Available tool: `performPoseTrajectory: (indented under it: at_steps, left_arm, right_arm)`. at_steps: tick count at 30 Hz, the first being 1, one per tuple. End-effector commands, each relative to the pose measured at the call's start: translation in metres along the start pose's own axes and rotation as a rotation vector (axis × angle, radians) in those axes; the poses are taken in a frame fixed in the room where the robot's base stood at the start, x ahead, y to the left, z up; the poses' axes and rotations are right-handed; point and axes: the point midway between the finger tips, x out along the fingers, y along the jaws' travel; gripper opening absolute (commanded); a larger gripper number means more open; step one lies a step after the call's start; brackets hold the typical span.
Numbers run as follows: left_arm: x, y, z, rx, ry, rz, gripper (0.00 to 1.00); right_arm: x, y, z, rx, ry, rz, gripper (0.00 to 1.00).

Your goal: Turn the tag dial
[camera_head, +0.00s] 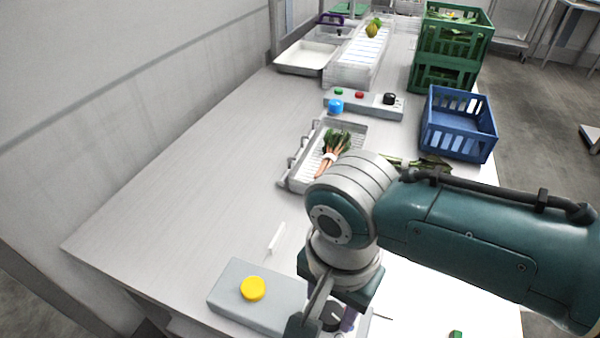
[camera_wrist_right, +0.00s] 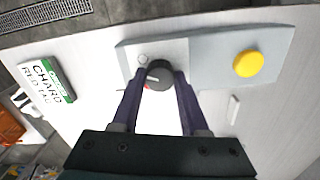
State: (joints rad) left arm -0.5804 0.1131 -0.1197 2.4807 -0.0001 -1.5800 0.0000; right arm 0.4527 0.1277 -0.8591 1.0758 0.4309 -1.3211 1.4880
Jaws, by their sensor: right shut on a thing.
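The tag dial is a small black knob (camera_wrist_right: 159,73) on a grey box (camera_wrist_right: 212,52) in the right wrist view, with a light pointer line on it. In the head view the dial (camera_head: 333,315) is partly hidden behind my right gripper (camera_head: 334,308). My right gripper's purple fingers (camera_wrist_right: 158,82) are shut on the dial, one on each side. A yellow button (camera_head: 253,288) sits on the same box, to the left of the dial in the head view. My left gripper is not in view.
A tray (camera_head: 300,178) with bunched carrots stands beyond my right arm. Behind it are a control panel (camera_head: 365,104), a blue crate (camera_head: 458,147) and stacked green crates (camera_head: 444,75). The left table area is clear.

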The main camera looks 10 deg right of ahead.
Motion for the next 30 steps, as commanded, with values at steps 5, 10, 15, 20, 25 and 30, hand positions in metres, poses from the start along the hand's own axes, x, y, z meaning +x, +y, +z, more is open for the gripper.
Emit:
performPoseTrajectory:
  at_steps: [5,10,15,20,25,30]
  left_arm:
    - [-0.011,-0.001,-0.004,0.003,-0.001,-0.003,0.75]
    - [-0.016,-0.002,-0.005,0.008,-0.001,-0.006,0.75]
    - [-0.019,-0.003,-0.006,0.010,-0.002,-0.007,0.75]
    - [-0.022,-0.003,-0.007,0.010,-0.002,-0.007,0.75]
    - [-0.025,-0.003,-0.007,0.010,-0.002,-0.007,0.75]
    - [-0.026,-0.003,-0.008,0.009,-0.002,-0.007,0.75]
  right_arm:
    - [-0.003,-0.001,0.002,-0.165,-0.006,0.001,0.00]
    - [-0.002,-0.001,0.002,-0.328,-0.006,0.000,0.00]
    - [-0.002,-0.001,0.002,-0.491,-0.006,-0.001,0.00]
    - [-0.001,-0.001,0.001,-0.642,-0.005,-0.001,0.00]
    - [-0.001,-0.001,0.001,-0.802,-0.005,-0.003,0.00]
    - [-0.001,-0.002,0.001,-0.947,-0.004,-0.003,0.00]
